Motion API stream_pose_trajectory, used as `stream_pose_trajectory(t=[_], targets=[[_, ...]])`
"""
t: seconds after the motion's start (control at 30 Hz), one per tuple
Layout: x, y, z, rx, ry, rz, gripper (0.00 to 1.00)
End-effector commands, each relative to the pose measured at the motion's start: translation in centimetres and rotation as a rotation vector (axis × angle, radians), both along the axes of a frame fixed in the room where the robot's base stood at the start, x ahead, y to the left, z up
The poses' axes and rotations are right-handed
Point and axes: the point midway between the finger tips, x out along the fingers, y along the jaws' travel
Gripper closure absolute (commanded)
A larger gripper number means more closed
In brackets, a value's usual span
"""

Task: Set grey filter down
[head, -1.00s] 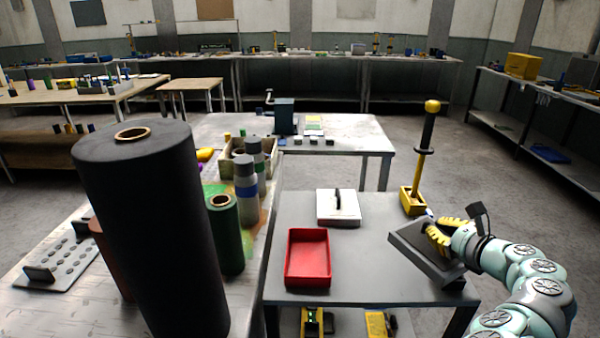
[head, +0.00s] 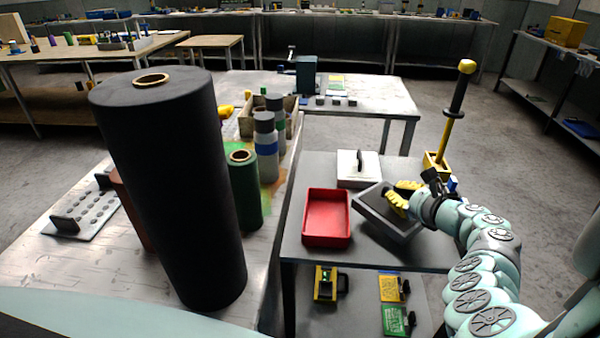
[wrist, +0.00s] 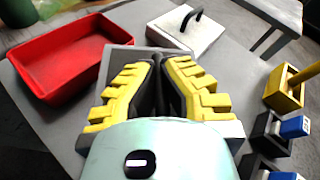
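The grey filter (head: 375,212) is a flat square panel with a pale rim, over the grey table, just right of the red tray. It looks slightly tilted; I cannot tell whether it touches the tabletop. My gripper (head: 398,197) has yellow ridged fingers at the filter's upper side. In the wrist view my gripper (wrist: 158,75) is closed around a dark upright part that looks like the filter's handle. The fingers hide most of the filter (wrist: 112,62) there, leaving its far edge in view.
The red tray (head: 327,243) and a white box (head: 347,178) with a black handle stand close by. A yellow block (head: 434,163) with a tall lever is at the table's right. The front of the grey tabletop (head: 345,258) is clear. A large black roll (head: 170,190) stands left.

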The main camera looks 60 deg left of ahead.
Motion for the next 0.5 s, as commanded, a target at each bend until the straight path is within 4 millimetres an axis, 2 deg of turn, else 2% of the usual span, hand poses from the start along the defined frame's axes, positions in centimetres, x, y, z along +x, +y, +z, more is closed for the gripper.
stream_pose_trajectory(t=[0.13, 0.3, 0.5], targets=[[0.2, -0.1, -0.9, 0.0, -0.002, -0.003, 1.0], [0.1, -0.1, -3.1, -0.001, 0.001, -0.002, 1.0], [0.1, -0.1, -3.8, 0.001, 0.001, -0.003, 1.0]])
